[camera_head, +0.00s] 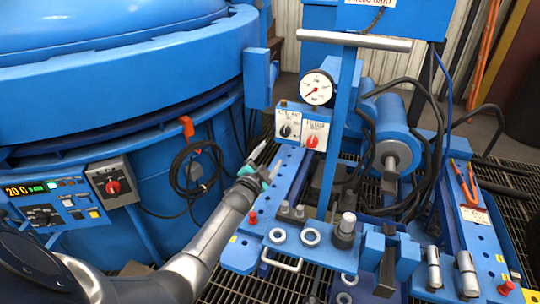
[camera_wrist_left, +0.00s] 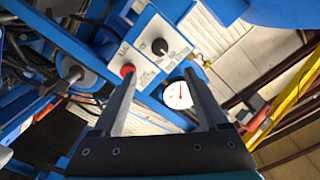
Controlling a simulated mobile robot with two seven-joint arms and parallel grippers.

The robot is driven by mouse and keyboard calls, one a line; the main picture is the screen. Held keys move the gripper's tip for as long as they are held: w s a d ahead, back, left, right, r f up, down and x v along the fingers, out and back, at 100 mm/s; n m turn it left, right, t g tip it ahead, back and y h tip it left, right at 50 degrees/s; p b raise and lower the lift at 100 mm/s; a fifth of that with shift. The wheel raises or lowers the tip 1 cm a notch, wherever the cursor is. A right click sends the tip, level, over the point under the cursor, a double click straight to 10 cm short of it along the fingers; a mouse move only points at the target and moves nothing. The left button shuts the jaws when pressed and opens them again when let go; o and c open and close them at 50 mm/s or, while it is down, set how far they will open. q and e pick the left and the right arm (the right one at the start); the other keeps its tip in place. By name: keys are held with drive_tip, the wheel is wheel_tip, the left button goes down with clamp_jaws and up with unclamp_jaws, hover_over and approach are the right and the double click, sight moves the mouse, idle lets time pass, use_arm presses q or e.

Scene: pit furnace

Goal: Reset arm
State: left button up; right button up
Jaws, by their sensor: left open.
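My left arm (camera_head: 200,252) comes in from the lower left in the head view and reaches up toward the middle. Its gripper (camera_head: 268,162) is open and points up and to the right. It is over the gap between the blue furnace and the blue machine frame. In the left wrist view the two dark fingers (camera_wrist_left: 160,80) stand apart with nothing gripped between them. A white control box (camera_wrist_left: 150,42) with a black and a red knob and a round gauge (camera_wrist_left: 178,95) show beyond the fingers. My right gripper is not in view.
The large blue furnace (camera_head: 130,55) fills the left, with a lit control panel (camera_head: 55,205) and a hanging black cable (camera_head: 180,170). The gauge (camera_head: 316,88) and control box (camera_head: 302,127) are on the machine to the right. Hoses and a fixture plate (camera_head: 240,255) crowd that side.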

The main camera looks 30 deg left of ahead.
use_arm(q)
drive_tip(key=shift+s+d, duration=0.1)
drive_tip(key=shift+s, duration=0.45)
drive_tip(key=shift+f, duration=0.1)
